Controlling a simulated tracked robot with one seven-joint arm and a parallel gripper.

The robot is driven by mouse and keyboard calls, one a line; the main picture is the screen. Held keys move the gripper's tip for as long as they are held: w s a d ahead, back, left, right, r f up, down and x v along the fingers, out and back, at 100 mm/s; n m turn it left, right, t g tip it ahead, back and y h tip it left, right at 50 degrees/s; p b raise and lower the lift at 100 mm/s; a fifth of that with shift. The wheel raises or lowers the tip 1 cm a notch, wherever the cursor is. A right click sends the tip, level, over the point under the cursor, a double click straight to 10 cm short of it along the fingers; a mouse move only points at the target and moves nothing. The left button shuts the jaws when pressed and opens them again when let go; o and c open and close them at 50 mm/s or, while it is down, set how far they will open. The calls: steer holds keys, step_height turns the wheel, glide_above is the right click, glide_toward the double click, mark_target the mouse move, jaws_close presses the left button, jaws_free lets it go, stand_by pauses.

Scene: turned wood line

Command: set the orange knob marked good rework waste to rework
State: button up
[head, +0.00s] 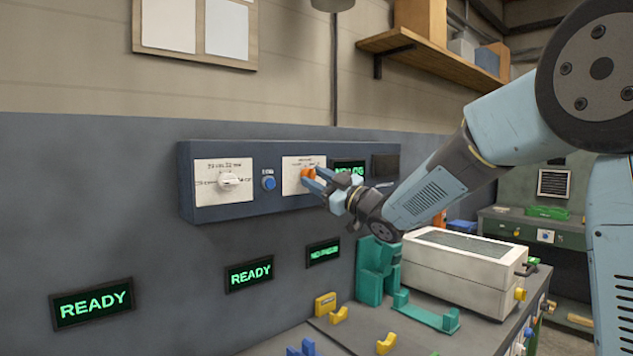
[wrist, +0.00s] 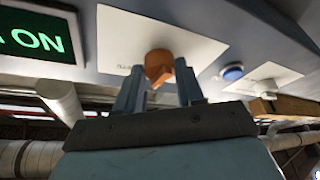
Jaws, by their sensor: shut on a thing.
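The orange knob (head: 308,174) sits on a white plate (head: 290,182) on the dark blue wall panel in the head view. It also shows in the wrist view (wrist: 158,64). My gripper (head: 313,180) reaches it from the right and is shut on it, with one finger on each side of the knob. The lettering on the plate is too small and partly covered, so I cannot tell which mark the knob points to. A lit green display (head: 349,168) right of the plate is partly hidden by my gripper.
A white knob (head: 229,181) and a blue button (head: 268,183) are left on the same panel. Green READY displays (head: 251,273) hang below. A pale box (head: 462,268), a teal stand (head: 371,272) and yellow holders (head: 326,304) stand on the bench under my arm.

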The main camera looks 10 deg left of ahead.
steer(key=shift+n+g, duration=0.4)
steer(key=shift+n, duration=0.4)
steer(key=o, duration=1)
steer(key=shift+o, duration=0.2)
steer(key=v, duration=1.3)
steer(key=shift+d+f, duration=0.25)
steer(key=shift+d, duration=0.1)
steer(key=shift+s, duration=0.1)
